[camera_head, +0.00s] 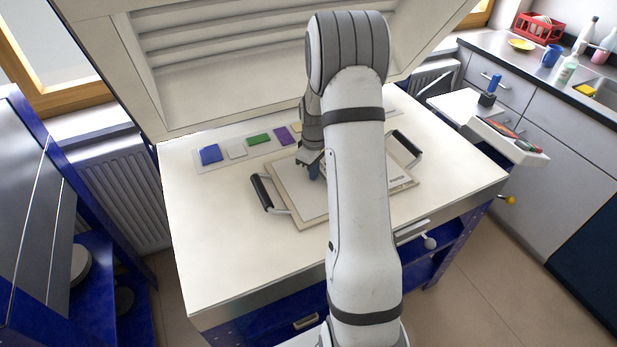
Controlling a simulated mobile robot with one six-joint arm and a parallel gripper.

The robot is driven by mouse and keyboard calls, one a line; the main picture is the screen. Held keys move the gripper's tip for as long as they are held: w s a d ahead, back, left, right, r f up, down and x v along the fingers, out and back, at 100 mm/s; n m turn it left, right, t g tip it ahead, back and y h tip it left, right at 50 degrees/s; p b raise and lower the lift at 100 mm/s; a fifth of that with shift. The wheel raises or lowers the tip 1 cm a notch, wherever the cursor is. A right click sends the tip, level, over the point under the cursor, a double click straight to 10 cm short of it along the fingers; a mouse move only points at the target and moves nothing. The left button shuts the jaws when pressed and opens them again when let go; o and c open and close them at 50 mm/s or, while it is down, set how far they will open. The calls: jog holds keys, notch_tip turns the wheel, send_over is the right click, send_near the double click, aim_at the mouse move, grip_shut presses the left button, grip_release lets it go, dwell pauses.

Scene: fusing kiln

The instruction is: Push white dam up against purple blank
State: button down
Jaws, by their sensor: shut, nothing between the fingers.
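My gripper (314,174) is shut and points down over the pale board (297,203) in the middle of the table, with nothing seen in it. A purple piece (281,135) lies in the row of coloured pieces behind the board, away from my gripper. A small white piece (237,151) lies in the same row, between a blue and a green one. I cannot tell whether these are the blank and the dam. My arm hides much of the board, and no dam can be made out there.
The board has a dark handle at the left (262,192) and another at the right (407,143). A blue piece (210,154) and a green piece (259,139) lie in the row. The raised kiln lid (240,80) stands behind. The table's left front (220,250) is clear.

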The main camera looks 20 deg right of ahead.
jog(key=shift+a, duration=0.15)
jog(key=shift+r, duration=0.1)
notch_tip(320, 180, up, 9)
jog(key=p, duration=0.5)
dwell(0.4)
dwell(0.4)
jog(key=s+a+r+m+t, duration=0.1)
jog(key=s+a+r+m, duration=0.1)
jog(key=s+a+r, duration=0.4)
jog(key=s+a+r+m+t, duration=0.1)
jog(key=s+a+r, duration=0.4)
jog(key=r, duration=0.3)
jog(key=s+a+r+m, duration=0.1)
jog(key=s+a+r, duration=0.1)
jog(key=s, duration=0.5)
jog(key=s+a+r+m+t, duration=0.1)
jog(key=s+a+r+m, duration=0.1)
jog(key=s, duration=0.6)
jog(key=shift+a, duration=0.75)
